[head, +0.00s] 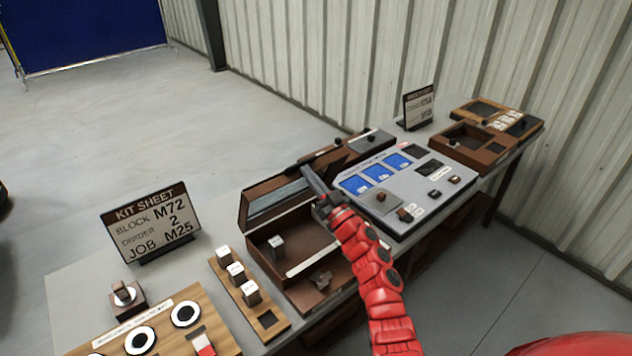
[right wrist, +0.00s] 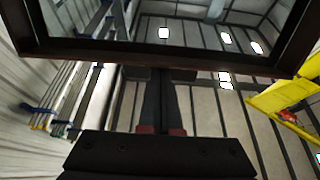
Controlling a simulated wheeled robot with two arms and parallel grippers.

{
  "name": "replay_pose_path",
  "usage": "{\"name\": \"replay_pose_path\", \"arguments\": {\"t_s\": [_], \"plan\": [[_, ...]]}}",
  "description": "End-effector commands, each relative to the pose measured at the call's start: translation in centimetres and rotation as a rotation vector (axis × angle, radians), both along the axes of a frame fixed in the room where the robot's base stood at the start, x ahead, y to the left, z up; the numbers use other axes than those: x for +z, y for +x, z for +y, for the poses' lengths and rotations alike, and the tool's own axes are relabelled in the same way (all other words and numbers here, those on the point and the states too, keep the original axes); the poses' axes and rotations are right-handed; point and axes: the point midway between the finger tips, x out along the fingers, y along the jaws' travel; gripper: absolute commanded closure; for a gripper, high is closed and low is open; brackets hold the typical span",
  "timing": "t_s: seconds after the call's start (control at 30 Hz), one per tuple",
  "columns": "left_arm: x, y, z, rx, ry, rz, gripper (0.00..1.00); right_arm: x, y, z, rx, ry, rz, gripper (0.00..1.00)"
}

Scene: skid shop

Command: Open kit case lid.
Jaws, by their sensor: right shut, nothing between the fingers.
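The kit case (head: 262,250) is a brown box on the bench with its lid (head: 246,205) raised and tilted up at the back. The lid has a brown frame around a glassy panel. A block (head: 277,245) stands inside the case. My right gripper (head: 306,170) is shut and empty, at the right end of the lid. Whether it touches the lid I cannot tell. In the right wrist view the shut fingers (right wrist: 160,80) point up toward the lid's dark frame (right wrist: 60,48). The gripper and arm hide the case's right end. My left gripper is not in view.
A kit sheet sign (head: 152,222) stands left of the case. A wooden strip with several blocks (head: 235,272) lies beside it. A grey panel with blue screens (head: 377,172) is on the right, and a brown tray (head: 440,145) lies beyond. A corrugated wall runs behind the bench.

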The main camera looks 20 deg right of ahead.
Motion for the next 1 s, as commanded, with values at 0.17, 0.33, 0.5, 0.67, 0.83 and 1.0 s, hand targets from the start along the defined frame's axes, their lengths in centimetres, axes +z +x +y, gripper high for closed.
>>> {"name": "replay_pose_path", "arguments": {"t_s": [0.17, 0.33, 0.5, 0.67, 0.83, 1.0], "plan": [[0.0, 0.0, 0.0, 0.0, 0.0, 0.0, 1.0, 0.1, 0.1, 0.1, 0.0, -0.001, 0.0, 1.0], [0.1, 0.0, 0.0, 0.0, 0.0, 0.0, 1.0, 0.1, 0.1, 0.1, 0.0, -0.001, 0.0, 1.0], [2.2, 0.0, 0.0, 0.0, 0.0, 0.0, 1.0, 1.2, 0.8, 0.5, 0.004, -0.011, 0.027, 1.0], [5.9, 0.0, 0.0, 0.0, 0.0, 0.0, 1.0, 2.4, 2.2, 0.9, 0.004, -0.035, 0.092, 1.0], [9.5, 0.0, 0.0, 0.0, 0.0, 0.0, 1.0, 2.9, 3.8, 1.5, 0.003, -0.063, 0.17, 1.0], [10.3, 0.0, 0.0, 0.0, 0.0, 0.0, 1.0, 2.3, 6.0, 2.2, 0.001, -0.079, 0.223, 1.0]]}}
